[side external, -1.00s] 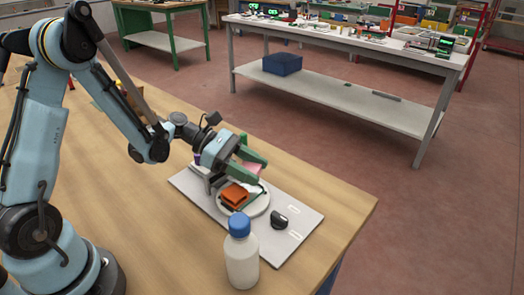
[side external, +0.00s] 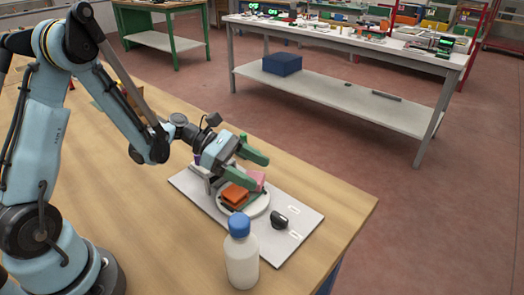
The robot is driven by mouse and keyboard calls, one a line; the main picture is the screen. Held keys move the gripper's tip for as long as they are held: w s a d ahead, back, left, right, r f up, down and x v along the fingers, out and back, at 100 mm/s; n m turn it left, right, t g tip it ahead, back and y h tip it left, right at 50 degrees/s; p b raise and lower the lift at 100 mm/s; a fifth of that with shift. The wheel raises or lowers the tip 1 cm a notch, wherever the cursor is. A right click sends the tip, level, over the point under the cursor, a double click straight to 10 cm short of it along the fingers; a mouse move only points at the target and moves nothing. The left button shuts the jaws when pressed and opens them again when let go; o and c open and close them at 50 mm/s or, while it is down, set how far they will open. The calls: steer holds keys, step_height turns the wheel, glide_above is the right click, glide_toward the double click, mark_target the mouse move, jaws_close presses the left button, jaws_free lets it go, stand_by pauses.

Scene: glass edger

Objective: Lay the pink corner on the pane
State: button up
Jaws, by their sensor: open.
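The pink corner (side external: 257,176) is a small pink piece at the far right side of a round white disc (side external: 258,211), beside an orange block (side external: 236,194). My gripper (side external: 256,168) has two green fingers, spread apart just above and to the left of the pink corner. Part of the pink corner is hidden behind the lower finger. I cannot tell whether they touch. I cannot make out a clear pane; dark green edges show around the orange block on the disc.
The disc stands on a light grey board (side external: 294,240) on the wooden table. A black rounded object (side external: 280,221) lies on the board's right part. A white bottle with a blue cap (side external: 240,251) stands close in front.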

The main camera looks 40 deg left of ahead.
steer(key=shift+a+r, duration=0.15)
steer(key=shift+r, duration=0.3)
steer(key=v, duration=1.1)
steer(key=s+d+r+m+t+y, duration=0.1)
steer(key=s+d+m+y, duration=0.1)
steer(key=m+y, duration=0.4)
steer(key=s+d+r+m+t+y, duration=0.1)
steer(key=s+m+y, duration=0.3)
steer(key=m, duration=1.2)
steer(key=shift+s+d+r+y, duration=0.4)
steer(key=shift+d+y, duration=0.2)
steer(key=shift+y, duration=0.6)
steer(key=shift+c, duration=0.2)
steer(key=c, duration=0.4)
